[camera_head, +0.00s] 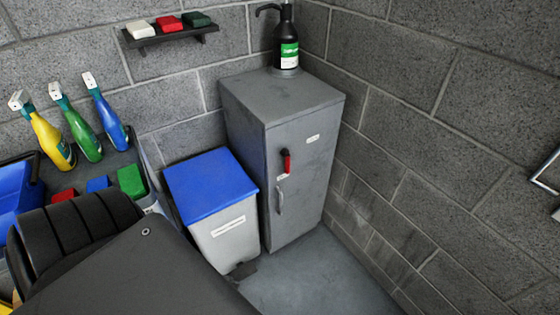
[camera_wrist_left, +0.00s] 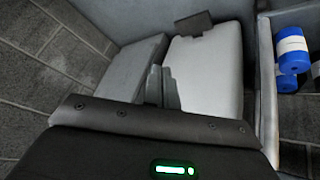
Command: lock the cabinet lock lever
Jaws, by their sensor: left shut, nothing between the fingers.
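The grey cabinet (camera_head: 266,127) stands in the corner with its door shut. Its red lock lever (camera_head: 287,161) points about upright on the door front, above a grey pull handle (camera_head: 279,201). Small white labels sit near the lever. My left gripper's fingers (camera_wrist_left: 161,87) show in the left wrist view, closed together and empty, in front of a white bin body (camera_wrist_left: 205,70). The lever is not seen in the wrist view. In the head view my dark arm fills the lower left and the left fingertips are not visible. My right gripper is not in view.
A white bin with a blue lid (camera_head: 210,185) stands left of the cabinet. A black pump bottle (camera_head: 286,45) stands on the cabinet. Spray bottles (camera_head: 50,138) and coloured blocks are at the left. A wall shelf (camera_head: 170,38) holds more blocks. Floor (camera_head: 320,275) before the cabinet is clear.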

